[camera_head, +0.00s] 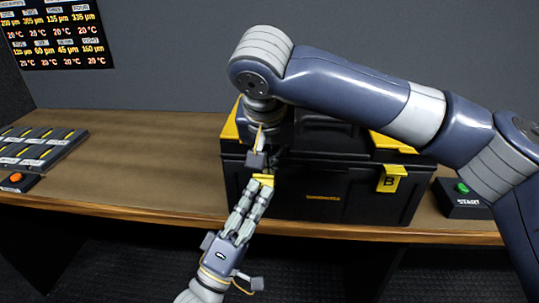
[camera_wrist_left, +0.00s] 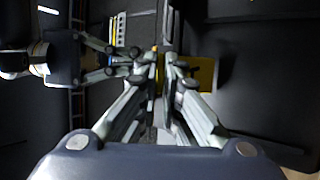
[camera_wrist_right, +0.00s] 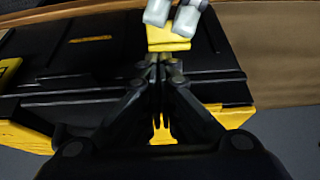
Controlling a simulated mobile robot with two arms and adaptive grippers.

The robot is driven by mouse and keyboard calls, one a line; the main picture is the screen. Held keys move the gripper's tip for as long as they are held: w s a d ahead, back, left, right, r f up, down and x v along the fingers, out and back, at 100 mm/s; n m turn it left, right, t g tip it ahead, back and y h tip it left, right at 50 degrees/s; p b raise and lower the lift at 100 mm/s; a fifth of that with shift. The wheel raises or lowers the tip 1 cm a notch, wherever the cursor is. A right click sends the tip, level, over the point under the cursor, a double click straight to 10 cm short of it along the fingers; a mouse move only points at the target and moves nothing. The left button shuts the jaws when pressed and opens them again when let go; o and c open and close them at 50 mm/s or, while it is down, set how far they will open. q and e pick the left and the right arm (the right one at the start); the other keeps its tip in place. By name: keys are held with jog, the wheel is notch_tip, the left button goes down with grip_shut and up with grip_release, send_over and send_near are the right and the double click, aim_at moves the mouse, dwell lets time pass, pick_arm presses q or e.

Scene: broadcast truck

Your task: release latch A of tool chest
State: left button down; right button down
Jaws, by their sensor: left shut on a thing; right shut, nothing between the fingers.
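The black tool chest (camera_head: 300,190) with yellow corners stands on the bench. Latch A, a yellow tab (camera_head: 264,179), is on its front at the left; its letter is hidden. Latch B (camera_head: 391,178) is at the front right and lies against the chest. My left gripper (camera_head: 262,187) comes from below and is shut on latch A, which also shows in the left wrist view (camera_wrist_left: 203,74) and the right wrist view (camera_wrist_right: 168,37). My right gripper (camera_wrist_right: 162,66) is shut and empty, just above latch A over the lid edge.
A START box (camera_head: 465,198) with a green button stands right of the chest. A panel of yellow-marked switches (camera_head: 40,146) and an orange button box (camera_head: 18,181) are at the left. The bench (camera_head: 140,165) between them and the chest is clear.

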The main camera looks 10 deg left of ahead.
pick_arm(q)
jog(key=shift+w+a, duration=0.1)
pick_arm(e)
jog(key=shift+s+a+f, duration=0.1)
jog(key=shift+s+f, duration=0.2)
jog(key=shift+s, duration=0.05)
pick_arm(q)
jog(key=c, duration=2)
grip_release()
jog(key=shift+c, duration=0.2)
jog(key=shift+r, duration=0.15)
